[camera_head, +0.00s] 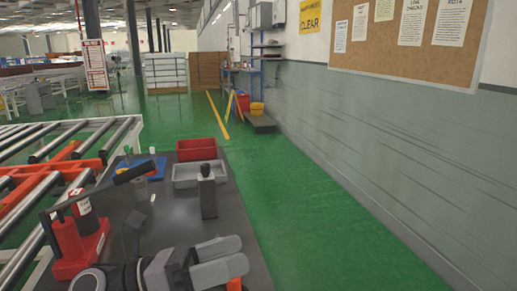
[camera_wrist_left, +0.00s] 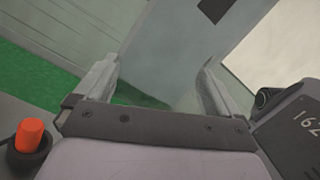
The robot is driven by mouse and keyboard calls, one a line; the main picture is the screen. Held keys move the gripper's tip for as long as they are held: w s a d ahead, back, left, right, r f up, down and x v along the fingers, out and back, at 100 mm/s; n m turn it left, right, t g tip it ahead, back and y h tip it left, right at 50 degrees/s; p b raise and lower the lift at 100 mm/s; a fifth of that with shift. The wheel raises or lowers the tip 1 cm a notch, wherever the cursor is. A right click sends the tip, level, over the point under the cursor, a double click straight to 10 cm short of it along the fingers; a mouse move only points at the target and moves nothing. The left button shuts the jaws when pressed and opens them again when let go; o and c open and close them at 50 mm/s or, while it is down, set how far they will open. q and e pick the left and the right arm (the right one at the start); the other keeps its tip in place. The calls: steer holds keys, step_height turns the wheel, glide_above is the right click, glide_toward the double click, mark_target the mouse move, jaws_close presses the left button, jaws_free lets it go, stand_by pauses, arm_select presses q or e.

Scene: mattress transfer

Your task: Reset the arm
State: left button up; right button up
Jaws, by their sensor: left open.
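My left gripper (camera_head: 243,252) is low in the head view, in front of the dark tabletop's near right part, with its grey fingers pointing right. In the left wrist view the gripper (camera_wrist_left: 158,78) has its two fingers well apart, with nothing between them. Behind them are a pale wall and a strip of green floor. My right gripper is not in view. No mattress shows in either view.
A dark table (camera_head: 150,228) holds a red bin (camera_head: 196,149), a grey tray (camera_head: 186,180), a dark upright block (camera_head: 208,196) and a red stand (camera_head: 72,250). A roller conveyor (camera_head: 60,150) is at left. Green floor (camera_head: 310,230) is clear at right, beside the wall.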

arm_select(q)
steer(key=w+a+r+n+t+y, duration=0.1)
steer(key=w+a+n+t+y, duration=0.15)
steer(key=n+t, duration=0.55)
steer(key=w+a+n+t+y, duration=0.1)
steer(key=a+n+t+y, duration=0.35)
steer(key=n, duration=0.65)
steer(key=s+a+f+n+y, duration=0.1)
steer(key=a+f+n+y, duration=0.7)
steer(key=f+n+y, duration=0.5)
steer(key=s+a+f+n+g, duration=0.4)
steer(key=s+f+n+g, duration=0.3)
steer(key=s+f+n, duration=0.1)
steer(key=s+f+n+g, duration=0.2)
steer(key=s+f+g, duration=0.2)
steer(key=s, duration=0.4)
steer(key=s+f+n+g, duration=0.2)
steer(key=s+f+g, duration=0.1)
steer(key=s, duration=0.4)
steer(key=w+d+f+t+h+p, duration=0.2)
steer(key=w+d+f+t, duration=0.1)
steer(key=w+f+t, duration=0.3)
steer(key=shift+w+d+f+m+t+h, duration=0.3)
steer(key=shift+w+f+m+t+h, duration=0.05)
steer(key=shift+w+f+m+h, duration=0.1)
